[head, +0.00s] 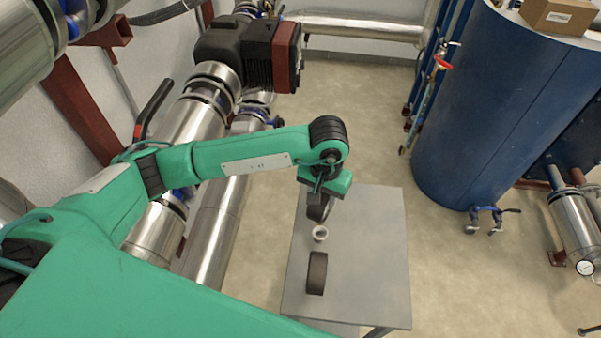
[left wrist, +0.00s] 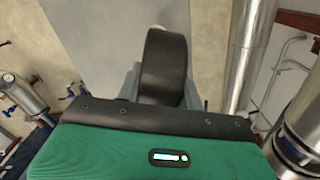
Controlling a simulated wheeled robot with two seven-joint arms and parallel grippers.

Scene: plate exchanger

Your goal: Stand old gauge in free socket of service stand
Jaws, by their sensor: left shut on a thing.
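My left gripper (head: 325,190) is over the far part of the grey service stand (head: 380,240). It is shut on a dark, drum-shaped gauge (head: 317,209). In the left wrist view this gauge (left wrist: 164,68) shows edge-on between the fingers, its dark rim toward the camera. Whether it touches the stand top cannot be told. A small pale ring-shaped socket (head: 320,233) on the stand looks empty, just nearer than the held gauge. A second dark gauge (head: 317,273) stands on the stand nearer still. Which gauge is old is not marked. My right gripper is out of view.
Silver pipes (head: 215,220) run along the left of the stand, with a black and red actuator (head: 250,52) above. A large blue tank (head: 500,100) stands at the right. The stand's right half is bare, and the floor between stand and tank is clear.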

